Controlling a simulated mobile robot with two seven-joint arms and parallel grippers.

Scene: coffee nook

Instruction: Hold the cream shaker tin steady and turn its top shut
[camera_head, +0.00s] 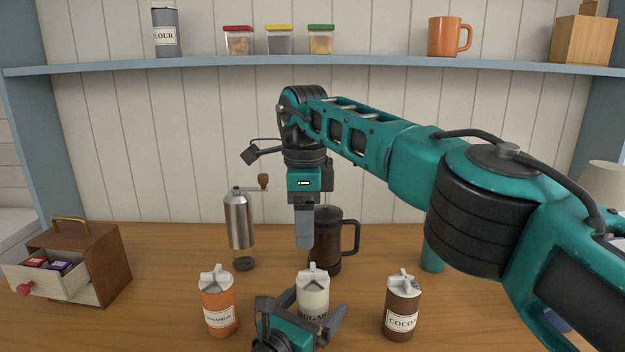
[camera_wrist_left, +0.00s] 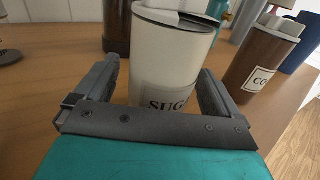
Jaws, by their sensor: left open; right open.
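The cream shaker tin (camera_head: 314,290), labelled SUGAR, stands upright on the table, front middle, with its white top on. In the left wrist view the tin (camera_wrist_left: 170,60) stands between the fingers. My left gripper (camera_head: 318,312) is open, with a finger on each side of the tin's lower body; gaps show beside the tin. My right gripper (camera_head: 304,230) is open and points down above and behind the tin's top, apart from it; only one finger shows clearly. The far side of the tin is hidden.
An orange cinnamon tin (camera_head: 220,308) stands to the left and a brown cocoa tin (camera_head: 402,310) to the right. A French press (camera_head: 328,240) and a steel grinder (camera_head: 239,222) stand behind. A wooden drawer box (camera_head: 100,255) is at far left. A shelf (camera_head: 200,69) spans above.

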